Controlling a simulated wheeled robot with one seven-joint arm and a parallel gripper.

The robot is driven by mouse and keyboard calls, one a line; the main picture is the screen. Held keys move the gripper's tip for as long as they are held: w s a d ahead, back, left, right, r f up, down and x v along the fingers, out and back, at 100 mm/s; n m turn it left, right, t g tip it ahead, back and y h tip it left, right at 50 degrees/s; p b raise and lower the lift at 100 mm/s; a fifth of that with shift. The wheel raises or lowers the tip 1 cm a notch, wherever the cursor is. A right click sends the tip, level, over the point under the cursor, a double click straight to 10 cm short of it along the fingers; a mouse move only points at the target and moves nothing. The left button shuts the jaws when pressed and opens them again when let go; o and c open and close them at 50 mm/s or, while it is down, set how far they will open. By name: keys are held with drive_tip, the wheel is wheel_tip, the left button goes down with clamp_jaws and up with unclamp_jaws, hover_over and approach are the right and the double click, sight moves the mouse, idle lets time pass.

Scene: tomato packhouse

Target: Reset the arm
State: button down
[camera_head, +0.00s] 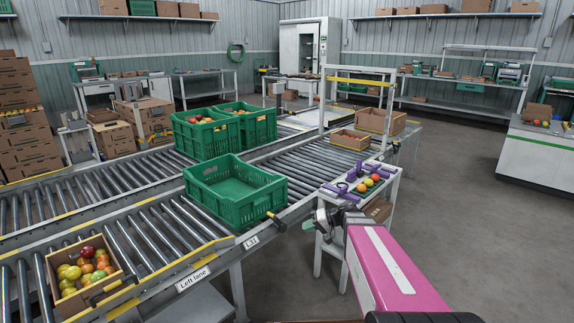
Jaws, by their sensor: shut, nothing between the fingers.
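My arm reaches in from the lower right, with a pink and white link. My gripper (313,222) is at its far end, small and dark, just in front of the small white side table and right of the conveyor edge. It is shut and holds nothing. Its fingers are partly hard to make out at this size.
An empty green crate (233,205) stands on the roller conveyor (130,235), with two filled green crates (205,140) behind. A cardboard box of tomatoes (62,303) is at lower left. A white counter (540,155) is at right. The grey floor (470,220) between is clear.

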drive_tip(key=s+d+f+m+g+h, duration=0.1)
drive_tip(key=s+d+f+h, duration=0.2)
drive_tip(key=s+h, duration=0.3)
drive_tip(key=s+d+f+m+g+h, duration=0.1)
drive_tip(key=s+d+f+h, duration=0.2)
drive_tip(key=s+h, duration=0.3)
drive_tip(key=shift+s+d+f+g, duration=0.3)
drive_tip(key=shift+s+d, duration=0.15)
drive_tip(key=shift+d, duration=0.45)
